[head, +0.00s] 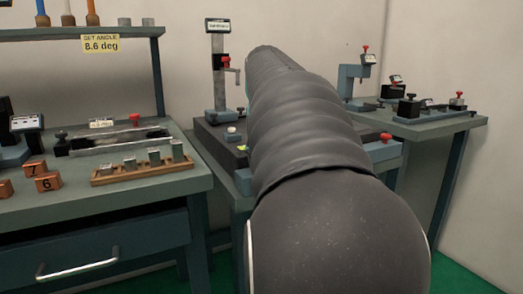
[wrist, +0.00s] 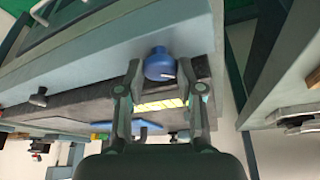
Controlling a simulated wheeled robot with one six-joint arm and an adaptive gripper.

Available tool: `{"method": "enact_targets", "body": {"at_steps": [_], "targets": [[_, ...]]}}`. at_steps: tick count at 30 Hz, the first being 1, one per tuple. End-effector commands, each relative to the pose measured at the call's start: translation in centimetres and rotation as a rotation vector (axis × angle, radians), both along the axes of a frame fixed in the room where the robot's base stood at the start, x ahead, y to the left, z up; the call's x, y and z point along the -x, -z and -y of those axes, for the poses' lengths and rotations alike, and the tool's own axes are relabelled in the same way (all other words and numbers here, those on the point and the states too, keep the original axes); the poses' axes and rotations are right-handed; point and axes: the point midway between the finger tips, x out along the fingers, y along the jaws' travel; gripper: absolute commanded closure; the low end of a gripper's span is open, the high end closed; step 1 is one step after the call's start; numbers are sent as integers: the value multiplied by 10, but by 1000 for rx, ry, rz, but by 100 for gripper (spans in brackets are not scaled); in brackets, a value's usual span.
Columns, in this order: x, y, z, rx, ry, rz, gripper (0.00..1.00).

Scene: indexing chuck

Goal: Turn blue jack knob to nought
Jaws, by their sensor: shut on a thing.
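The blue jack knob (wrist: 159,63) shows in the wrist view, round, with a small pale mark on its lower right side. My gripper (wrist: 160,72) is shut on it, with one finger on each side. The knob is at the edge of a dark slab. A yellow striped scale (wrist: 160,104) lies behind the knob, between the fingers; I cannot read it. In the head view my arm hides the knob and my gripper.
In the head view, a bench with numbered blocks (head: 47,182) and a wooden rack (head: 150,169) stands at left. The middle table holds a tall gauge stand (head: 219,75) and a red knob (head: 386,137). A side table (head: 433,124) with fixtures is at right. A sign (head: 101,44) reads 8.6 deg.

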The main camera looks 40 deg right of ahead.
Motion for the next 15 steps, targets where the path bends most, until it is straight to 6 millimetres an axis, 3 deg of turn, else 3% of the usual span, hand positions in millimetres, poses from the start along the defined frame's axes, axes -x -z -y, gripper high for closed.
{"method": "enact_targets", "body": {"at_steps": [15], "targets": [[-2, 1, -3, -3, 354, -5, 98]]}}
